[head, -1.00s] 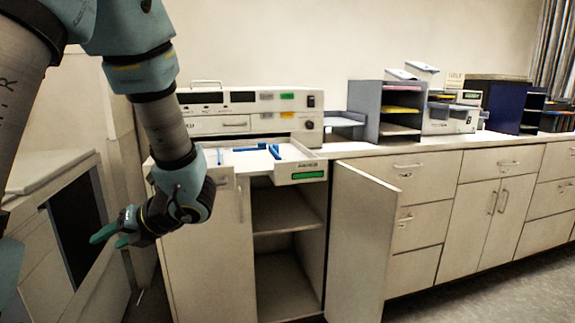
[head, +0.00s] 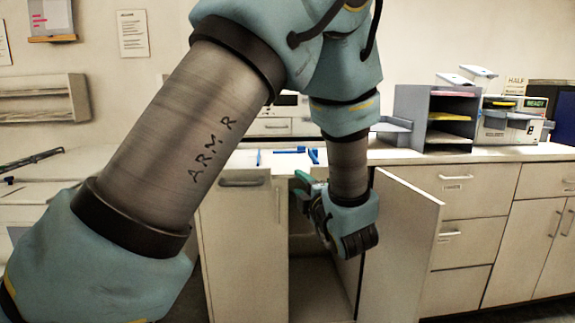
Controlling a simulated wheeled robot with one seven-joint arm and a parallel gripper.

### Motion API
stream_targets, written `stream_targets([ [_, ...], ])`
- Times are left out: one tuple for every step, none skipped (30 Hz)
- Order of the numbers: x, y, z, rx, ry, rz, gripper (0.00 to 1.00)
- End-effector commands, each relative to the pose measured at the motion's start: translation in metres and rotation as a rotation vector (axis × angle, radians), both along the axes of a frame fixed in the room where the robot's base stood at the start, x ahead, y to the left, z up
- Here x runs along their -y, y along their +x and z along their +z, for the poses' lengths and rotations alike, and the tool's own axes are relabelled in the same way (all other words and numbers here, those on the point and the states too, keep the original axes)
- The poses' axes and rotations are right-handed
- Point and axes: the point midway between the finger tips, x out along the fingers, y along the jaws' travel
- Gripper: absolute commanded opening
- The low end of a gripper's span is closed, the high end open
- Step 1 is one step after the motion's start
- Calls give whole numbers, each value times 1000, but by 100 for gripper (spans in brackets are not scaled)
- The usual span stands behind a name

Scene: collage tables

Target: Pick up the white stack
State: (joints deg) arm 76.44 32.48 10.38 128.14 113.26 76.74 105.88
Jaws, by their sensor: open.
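No other clear white stack shows. My gripper (head: 301,182) is in front of the open cabinet, below the counter top and well left of the sorter. Its teal fingers are open, and I see nothing between them. My arm hides much of the counter's middle.
An open cabinet door (head: 405,245) juts out just right of my gripper. Blue items (head: 290,150) lie at the counter's front, partly behind my arm. A grey machine (head: 508,128) stands right of the sorter. A wall shelf (head: 45,100) hangs at the left.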

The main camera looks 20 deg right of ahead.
Motion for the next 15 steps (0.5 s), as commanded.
stream_targets([
  [0,8,2,2,2,4,50],
  [-1,14,2,2,1,4,50],
  [-1,20,2,1,1,6,50],
  [0,25,2,0,1,5,50],
  [0,30,2,0,1,4,50],
  [1,35,2,0,0,5,50],
  [1,39,2,0,0,5,50],
  [1,42,2,0,-1,4,50],
  [2,45,1,0,-1,3,50],
  [2,47,1,0,-1,3,50],
  [2,49,1,-1,0,3,50],
  [2,51,1,-1,0,4,50],
  [2,53,1,-2,0,4,50],
  [2,56,1,-2,0,5,50],
  [1,61,1,-2,0,5,50],
])
